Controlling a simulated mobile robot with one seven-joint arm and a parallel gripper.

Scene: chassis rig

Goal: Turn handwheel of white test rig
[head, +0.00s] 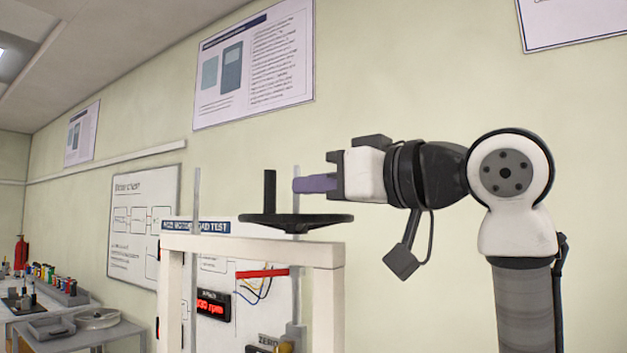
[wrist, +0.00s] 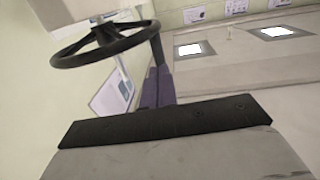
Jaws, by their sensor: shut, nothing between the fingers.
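The white test rig (head: 252,248) stands in the middle of the head view. Its black handwheel (head: 300,221) lies flat on top, with a dark upright handle (head: 270,190) at its left side. In the wrist view the handwheel (wrist: 72,60) shows at the upper left. My gripper (head: 296,185) has purple fingers, closed together and empty. It points left, above the wheel and to the right of the handle, with a small gap to the handle in the head view. In the wrist view the fingers (wrist: 157,88) show beyond the black palm edge. Contact with the handle cannot be told.
A side bench (head: 75,335) with small items and a red fire extinguisher (head: 21,253) stand at the left. A whiteboard (head: 145,225) and posters (head: 253,65) hang on the wall. Thin grey posts (head: 196,215) rise by the rig. The space above the wheel is otherwise open.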

